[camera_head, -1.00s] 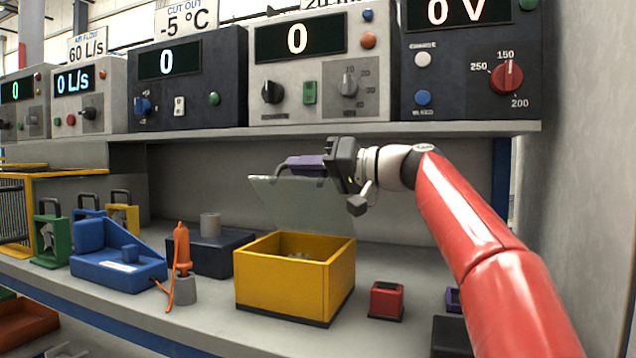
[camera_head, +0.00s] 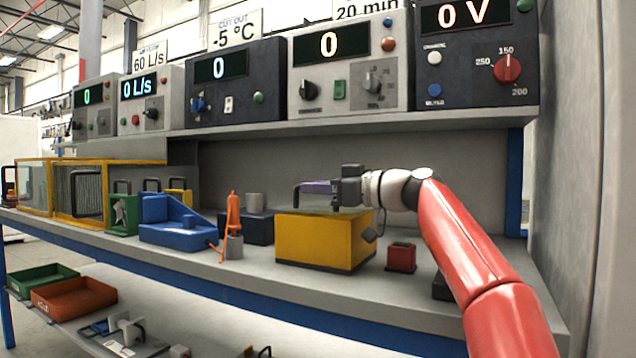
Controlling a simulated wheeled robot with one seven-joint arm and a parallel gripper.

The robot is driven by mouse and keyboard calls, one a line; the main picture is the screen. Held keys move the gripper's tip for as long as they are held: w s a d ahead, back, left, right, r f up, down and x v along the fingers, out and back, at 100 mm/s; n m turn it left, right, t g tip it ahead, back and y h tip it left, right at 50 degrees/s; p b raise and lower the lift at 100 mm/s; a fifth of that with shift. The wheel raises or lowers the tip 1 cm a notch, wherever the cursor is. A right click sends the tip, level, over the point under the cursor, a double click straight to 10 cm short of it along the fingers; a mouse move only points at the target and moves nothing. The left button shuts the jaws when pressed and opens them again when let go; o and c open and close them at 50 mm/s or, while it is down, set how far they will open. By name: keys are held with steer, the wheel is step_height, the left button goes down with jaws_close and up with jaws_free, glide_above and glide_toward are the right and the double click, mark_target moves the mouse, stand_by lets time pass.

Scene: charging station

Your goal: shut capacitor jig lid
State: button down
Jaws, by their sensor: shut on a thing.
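The capacitor jig is a yellow box (camera_head: 322,240) with a dark base on the bench, right of centre. Its clear lid (camera_head: 322,212) now lies nearly flat across the top of the box; whether it touches the rim all round I cannot tell. The fingers hide part of the handle. The inside of the box is hidden.
A small red block (camera_head: 401,257) stands close right of the box. An orange probe (camera_head: 233,212) in a grey holder and a blue fixture (camera_head: 178,225) stand to the left. A shelf with instruments (camera_head: 350,72) runs above my gripper.

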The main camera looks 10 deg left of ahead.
mark_target(354, 212)
steer(key=shift+f, duration=0.45)
steer(key=c, duration=1.5)
jaws_free()
steer(key=shift+s, duration=0.1)
steer(key=b+v, duration=0.2)
steer(key=v, duration=0.5)
steer(key=shift+s+d, duration=0.15)
steer(key=shift+d, duration=0.2)
